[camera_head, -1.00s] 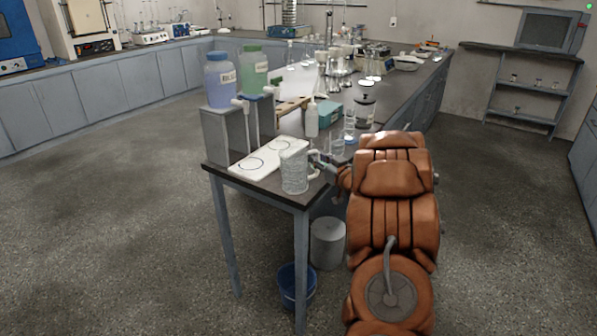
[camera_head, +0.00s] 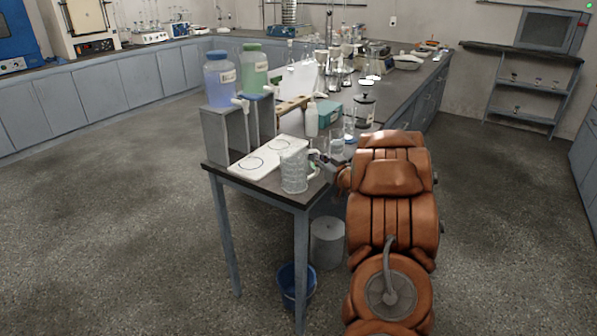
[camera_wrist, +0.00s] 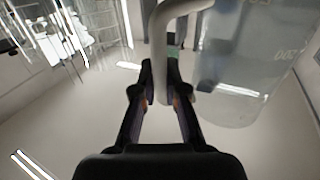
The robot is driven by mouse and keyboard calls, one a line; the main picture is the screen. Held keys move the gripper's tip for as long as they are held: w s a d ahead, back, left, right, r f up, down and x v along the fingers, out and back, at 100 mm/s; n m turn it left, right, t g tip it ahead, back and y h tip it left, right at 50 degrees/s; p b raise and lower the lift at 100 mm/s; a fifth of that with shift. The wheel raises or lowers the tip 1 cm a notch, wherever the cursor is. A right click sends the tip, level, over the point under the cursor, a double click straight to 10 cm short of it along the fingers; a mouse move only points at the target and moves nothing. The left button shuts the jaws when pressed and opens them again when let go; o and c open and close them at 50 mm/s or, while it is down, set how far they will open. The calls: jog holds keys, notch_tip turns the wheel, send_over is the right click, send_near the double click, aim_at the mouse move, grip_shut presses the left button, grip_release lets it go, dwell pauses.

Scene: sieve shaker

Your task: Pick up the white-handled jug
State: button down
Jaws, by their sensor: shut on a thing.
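The jug (camera_head: 293,172) is a clear ribbed vessel with a white handle (camera_head: 314,163). It stands upright at the near corner of the bench, beside the white plate with two ring marks (camera_head: 262,160). My gripper (camera_head: 328,164) reaches in from the right at the handle; its fingers are small and partly hidden here. In the wrist view my gripper (camera_wrist: 162,88) is shut on the white handle (camera_wrist: 159,50), one finger on each side. The clear jug body (camera_wrist: 235,75) with printed marks is right of the fingers. I cannot tell whether its base touches the bench.
A grey stand with a blue jar (camera_head: 219,82) and a green jar (camera_head: 254,68) with taps rises behind the plate. A wash bottle (camera_head: 311,119) and clear beakers (camera_head: 337,147) stand close behind the jug. A blue bucket (camera_head: 296,285) is on the floor below.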

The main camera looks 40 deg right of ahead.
jog(key=shift+r, duration=0.25)
jog(key=shift+r, duration=1.55)
jog(key=s+a+r, duration=0.1)
jog(key=s+a, duration=0.2)
jog(key=s, duration=1.2)
jog(key=shift+r, duration=0.25)
